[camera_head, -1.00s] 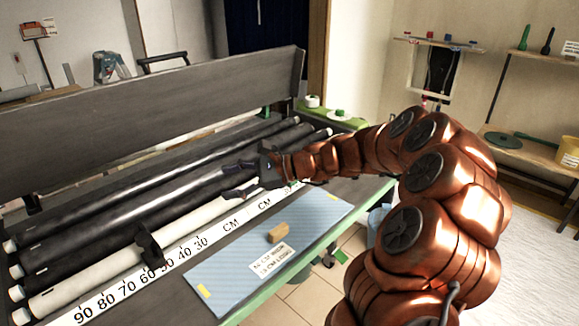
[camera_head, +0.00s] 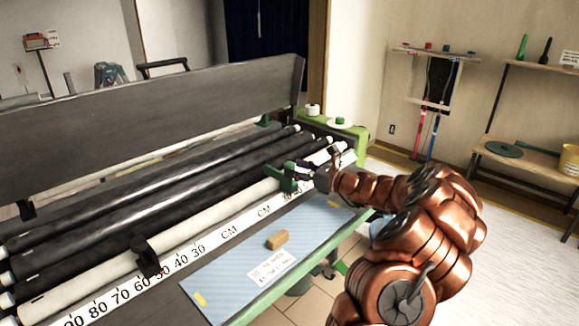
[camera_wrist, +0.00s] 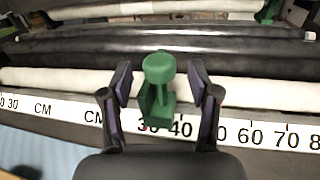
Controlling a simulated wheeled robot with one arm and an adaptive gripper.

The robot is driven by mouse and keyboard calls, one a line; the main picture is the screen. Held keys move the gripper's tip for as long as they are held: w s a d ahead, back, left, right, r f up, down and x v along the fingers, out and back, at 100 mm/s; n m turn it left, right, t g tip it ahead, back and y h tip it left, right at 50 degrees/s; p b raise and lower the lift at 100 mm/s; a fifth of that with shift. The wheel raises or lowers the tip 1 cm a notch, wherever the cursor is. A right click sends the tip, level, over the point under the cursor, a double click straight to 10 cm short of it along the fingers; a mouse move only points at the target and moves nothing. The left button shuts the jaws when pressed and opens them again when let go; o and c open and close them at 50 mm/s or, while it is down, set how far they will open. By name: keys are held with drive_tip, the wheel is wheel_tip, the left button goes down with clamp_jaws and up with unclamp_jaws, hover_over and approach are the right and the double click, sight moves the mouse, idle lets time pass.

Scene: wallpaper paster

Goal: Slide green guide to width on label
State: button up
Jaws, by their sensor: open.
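The green guide (camera_head: 287,181) sits on the white front roller near the right end of the numbered scale (camera_head: 192,248). In the wrist view the green guide (camera_wrist: 158,88) has a round knob on top and stands over the scale around the 30 and 40 marks. My gripper (camera_wrist: 161,80) is open, with one finger on each side of the knob and gaps visible on both sides. It also shows in the head view (camera_head: 302,171) at the guide. The white label (camera_head: 271,270) lies on the blue sheet; its small print is too blurred to read.
A black guide (camera_head: 146,256) stands on the white roller (camera_head: 195,227) further left, near the 50 mark. A tan block (camera_head: 277,240) rests on the blue sheet (camera_head: 225,285). Black rollers (camera_head: 150,190) lie behind. A green shelf (camera_head: 345,133) with spools is at the far right end.

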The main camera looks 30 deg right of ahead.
sight(281, 173)
drive_tip(key=shift+x, duration=1.5)
clamp_jaws()
